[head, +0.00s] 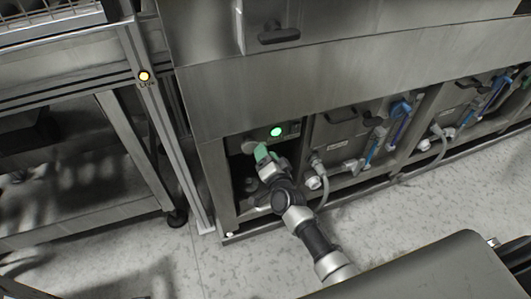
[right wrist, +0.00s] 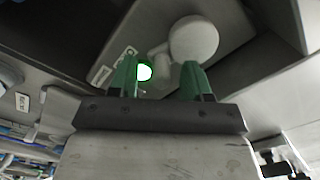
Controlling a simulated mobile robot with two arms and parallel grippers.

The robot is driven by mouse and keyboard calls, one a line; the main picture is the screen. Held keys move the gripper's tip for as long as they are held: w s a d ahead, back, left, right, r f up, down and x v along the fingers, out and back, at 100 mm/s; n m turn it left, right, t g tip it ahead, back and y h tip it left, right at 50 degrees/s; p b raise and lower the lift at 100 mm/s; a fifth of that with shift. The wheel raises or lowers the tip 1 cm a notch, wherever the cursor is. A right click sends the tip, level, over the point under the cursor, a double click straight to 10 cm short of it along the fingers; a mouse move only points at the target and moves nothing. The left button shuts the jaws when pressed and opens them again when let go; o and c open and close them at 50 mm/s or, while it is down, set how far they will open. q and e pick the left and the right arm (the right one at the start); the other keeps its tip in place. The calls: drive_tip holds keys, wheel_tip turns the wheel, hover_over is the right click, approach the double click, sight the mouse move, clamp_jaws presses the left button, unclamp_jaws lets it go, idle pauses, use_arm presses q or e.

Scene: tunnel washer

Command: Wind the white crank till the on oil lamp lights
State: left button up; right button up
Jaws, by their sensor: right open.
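A green lamp (head: 276,131) glows on the panel at the top of the open bay in the steel cabinet. It also glows in the right wrist view (right wrist: 144,72), seen beside the left finger. The white crank's round knob (right wrist: 194,38) and short arm show in the right wrist view, just beyond the fingertips. In the head view my gripper and the dark bay mostly hide the crank. My right gripper (head: 262,154) reaches into the bay. Its green fingers (right wrist: 159,68) are apart, with no crank part clearly held between them. My left gripper is not in view.
A yellow lamp (head: 144,76) glows on a post of the steel frame at left. Grey boxes (head: 338,133) with hoses and blue-marked tubes fill the bays to the right. A black handle (head: 279,33) is above. The floor (head: 150,262) in front is clear.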

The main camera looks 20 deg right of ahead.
use_arm(q)
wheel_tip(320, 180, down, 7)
drive_tip(key=p, duration=0.1)
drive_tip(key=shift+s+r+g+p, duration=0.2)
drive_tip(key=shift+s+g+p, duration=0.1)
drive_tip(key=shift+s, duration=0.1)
use_arm(e)
drive_tip(key=s, duration=1)
drive_tip(key=shift+d, duration=0.15)
